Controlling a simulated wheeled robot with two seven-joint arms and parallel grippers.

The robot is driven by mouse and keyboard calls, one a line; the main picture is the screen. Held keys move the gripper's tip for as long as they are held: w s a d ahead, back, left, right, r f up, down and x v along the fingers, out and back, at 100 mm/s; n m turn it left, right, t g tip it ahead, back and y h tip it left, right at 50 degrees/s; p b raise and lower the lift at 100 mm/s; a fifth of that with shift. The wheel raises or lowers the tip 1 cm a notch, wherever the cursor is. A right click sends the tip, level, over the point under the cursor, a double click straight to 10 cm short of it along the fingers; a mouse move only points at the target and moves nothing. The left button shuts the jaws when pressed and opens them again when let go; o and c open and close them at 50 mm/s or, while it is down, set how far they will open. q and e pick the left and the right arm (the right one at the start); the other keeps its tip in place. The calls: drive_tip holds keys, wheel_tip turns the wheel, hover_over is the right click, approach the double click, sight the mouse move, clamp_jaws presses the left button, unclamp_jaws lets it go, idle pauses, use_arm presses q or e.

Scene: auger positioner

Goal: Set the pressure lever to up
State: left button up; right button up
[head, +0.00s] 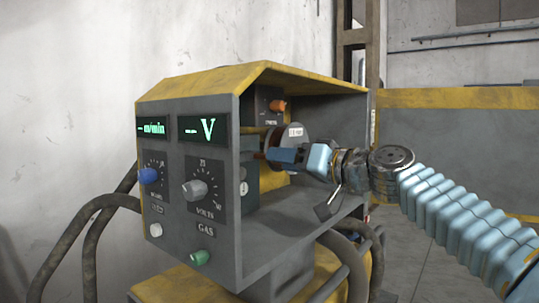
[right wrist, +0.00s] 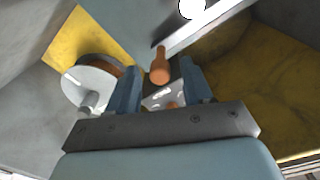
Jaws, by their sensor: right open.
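My right gripper (head: 279,157) reaches from the right into the open side of the grey and yellow machine (head: 255,240). In the right wrist view the gripper (right wrist: 160,80) is open. An orange lever handle (right wrist: 159,68) shows between its fingertips, with a gap to each finger; contact is not visible. In the head view an orange knob (head: 277,106) sticks out from a dark labelled panel inside the machine, above the gripper. I cannot tell whether it is the same part as the lever in the wrist view. My left gripper is out of view.
A round disc (head: 292,136) stands behind the gripper inside the machine, and shows at left in the wrist view (right wrist: 90,84). The front panel has a blue knob (head: 149,176), a grey knob (head: 194,189) and a green connector (head: 200,257). The yellow roof (head: 235,80) overhangs the gripper.

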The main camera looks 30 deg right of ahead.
drive_tip(key=shift+p+x, duration=0.3)
drive_tip(key=shift+x, duration=1.95)
clamp_jaws()
